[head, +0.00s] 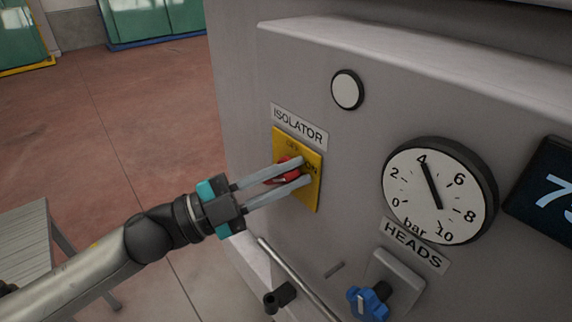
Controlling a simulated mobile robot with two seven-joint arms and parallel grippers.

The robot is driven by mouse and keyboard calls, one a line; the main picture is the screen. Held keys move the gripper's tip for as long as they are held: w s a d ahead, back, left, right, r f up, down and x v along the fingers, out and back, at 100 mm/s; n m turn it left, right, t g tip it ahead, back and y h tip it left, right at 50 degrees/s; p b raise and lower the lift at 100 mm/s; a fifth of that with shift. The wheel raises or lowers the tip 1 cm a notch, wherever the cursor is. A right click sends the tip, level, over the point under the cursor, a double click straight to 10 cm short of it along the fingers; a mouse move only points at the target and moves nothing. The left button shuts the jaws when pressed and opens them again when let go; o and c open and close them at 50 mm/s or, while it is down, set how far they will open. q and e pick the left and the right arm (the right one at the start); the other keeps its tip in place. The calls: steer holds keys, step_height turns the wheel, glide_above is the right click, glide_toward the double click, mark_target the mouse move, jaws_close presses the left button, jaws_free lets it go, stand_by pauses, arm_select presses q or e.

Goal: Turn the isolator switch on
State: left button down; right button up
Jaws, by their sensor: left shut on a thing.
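The isolator switch is a red handle (286,172) on a yellow plate (309,192) on the grey machine front, under a label reading ISOLATOR (299,126). My right gripper is not in view.
A round white button (347,90) sits above, and a bar gauge (440,190) to the right reads near 4. Below are a blue HEADS knob (368,301) and a rail (300,280). A slatted table (25,240) stands at left; red floor (150,120) lies open behind.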

arm_select(q)
steer(key=shift+f+m+g, duration=0.1)
steer(key=shift+m+g, duration=0.3)
steer(key=shift+m, duration=0.3)
steer(key=shift+f, duration=0.1)
steer(key=c, duration=0.8)
jaws_free()
steer(key=shift+s, duration=0.1)
steer(key=shift+s+a+f, duration=0.1)
steer(key=shift+a+f, duration=0.05)
steer(key=shift+a, duration=0.35)
steer(key=b+v, duration=0.5)
steer(key=v, duration=0.9)
